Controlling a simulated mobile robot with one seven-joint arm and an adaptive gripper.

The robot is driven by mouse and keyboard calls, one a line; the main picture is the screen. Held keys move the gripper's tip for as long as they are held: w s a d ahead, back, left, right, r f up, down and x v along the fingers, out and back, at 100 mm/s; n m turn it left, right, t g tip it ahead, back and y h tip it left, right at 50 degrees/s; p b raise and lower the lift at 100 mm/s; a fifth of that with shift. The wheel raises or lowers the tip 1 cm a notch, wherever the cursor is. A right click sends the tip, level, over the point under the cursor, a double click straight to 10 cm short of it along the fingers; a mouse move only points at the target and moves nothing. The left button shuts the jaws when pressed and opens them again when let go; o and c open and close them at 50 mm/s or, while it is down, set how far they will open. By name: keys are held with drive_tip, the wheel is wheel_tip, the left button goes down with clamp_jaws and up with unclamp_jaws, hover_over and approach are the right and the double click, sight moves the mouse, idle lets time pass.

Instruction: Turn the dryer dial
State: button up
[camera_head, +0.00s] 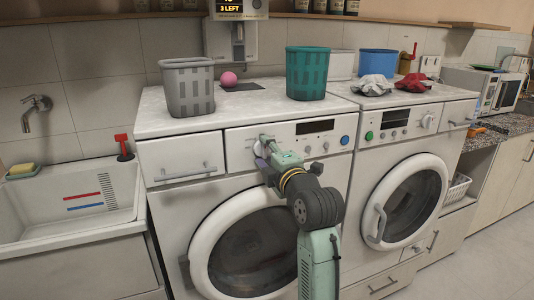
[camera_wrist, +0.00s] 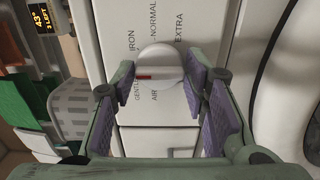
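The dryer dial (camera_wrist: 160,64) is a round white knob with a red mark on its ridge, on the white panel of the left machine (camera_head: 238,137). The labels IRON, NORMAL, EXTRA, GENTLE and AIR surround it. The red mark lies on the side near GENTLE in the wrist view. My gripper (camera_wrist: 162,78) is open, its two purple-padded fingers on either side of the dial. Small gaps seem to show between pads and dial; contact cannot be told for sure. In the head view my gripper (camera_head: 264,151) is at the panel and partly hides the dial (camera_head: 257,148).
A grey basket (camera_head: 188,88), a pink ball (camera_head: 228,79) and a teal basket (camera_head: 307,75) stand on top of the left machine. A second machine (camera_head: 395,185) stands to its right. A sink (camera_head: 80,200) is at the left. Small buttons and a display (camera_head: 315,127) lie right of the dial.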

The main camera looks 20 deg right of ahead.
drive_tip(key=c, duration=0.6)
drive_tip(key=shift+c, duration=0.2)
drive_tip(key=shift+m, duration=0.3)
drive_tip(key=m, duration=0.2)
drive_tip(key=shift+m+b, duration=0.3)
drive_tip(key=m, duration=0.4)
drive_tip(key=shift+m, duration=0.3)
drive_tip(key=m+p, duration=0.1)
drive_tip(key=m, duration=0.3)
drive_tip(key=shift+m+p, duration=0.45)
drive_tip(key=shift+m, duration=1.45)
